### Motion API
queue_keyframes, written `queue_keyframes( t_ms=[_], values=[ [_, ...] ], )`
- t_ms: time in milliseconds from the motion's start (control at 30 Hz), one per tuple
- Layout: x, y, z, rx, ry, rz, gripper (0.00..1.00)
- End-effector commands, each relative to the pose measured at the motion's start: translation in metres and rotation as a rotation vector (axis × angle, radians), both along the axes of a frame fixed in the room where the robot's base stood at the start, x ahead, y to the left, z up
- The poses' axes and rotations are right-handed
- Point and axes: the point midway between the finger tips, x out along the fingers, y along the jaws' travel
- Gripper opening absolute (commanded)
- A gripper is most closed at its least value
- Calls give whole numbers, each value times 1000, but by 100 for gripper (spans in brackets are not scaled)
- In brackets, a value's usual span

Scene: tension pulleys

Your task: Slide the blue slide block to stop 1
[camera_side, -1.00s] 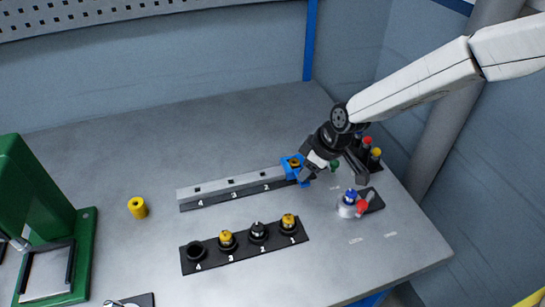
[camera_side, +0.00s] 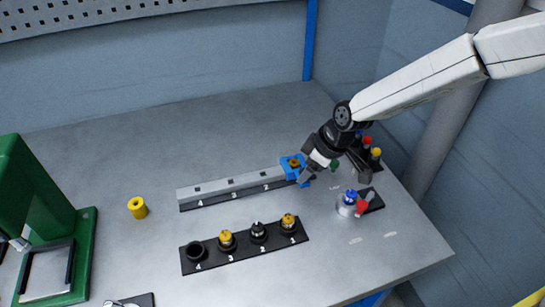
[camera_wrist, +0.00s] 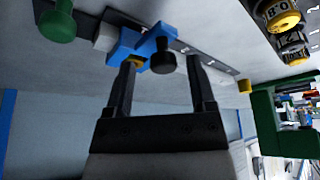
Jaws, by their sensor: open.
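The blue slide block (camera_side: 290,164) sits at the right end of a grey rail (camera_side: 225,185) in the side view, right of the label 2. A brass-coloured part shows in its top. My gripper (camera_side: 336,178) is open beside the block, one finger close to its right side. In the wrist view the block (camera_wrist: 123,47) and a black round knob (camera_wrist: 161,63) lie ahead of the open fingers. I cannot tell whether a finger touches it. The rail's label for stop 1 cannot be made out.
A black holder strip (camera_side: 245,246) with several numbered sockets lies in front of the rail. A yellow cylinder (camera_side: 138,208) stands left. A green press (camera_side: 40,220) fills the far left. A blue-and-red-topped fixture (camera_side: 350,203) stands right; colored knobs stand behind my gripper.

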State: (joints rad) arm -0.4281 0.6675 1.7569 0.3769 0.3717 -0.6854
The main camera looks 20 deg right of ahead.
Motion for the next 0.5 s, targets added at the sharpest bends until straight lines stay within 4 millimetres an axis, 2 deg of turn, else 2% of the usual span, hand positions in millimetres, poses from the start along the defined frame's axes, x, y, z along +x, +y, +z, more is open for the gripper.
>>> queue_keyframes(
  t_ms=[500],
  values=[
    [-13, -14, 47, 0, -1, -1, 71]
  ],
)
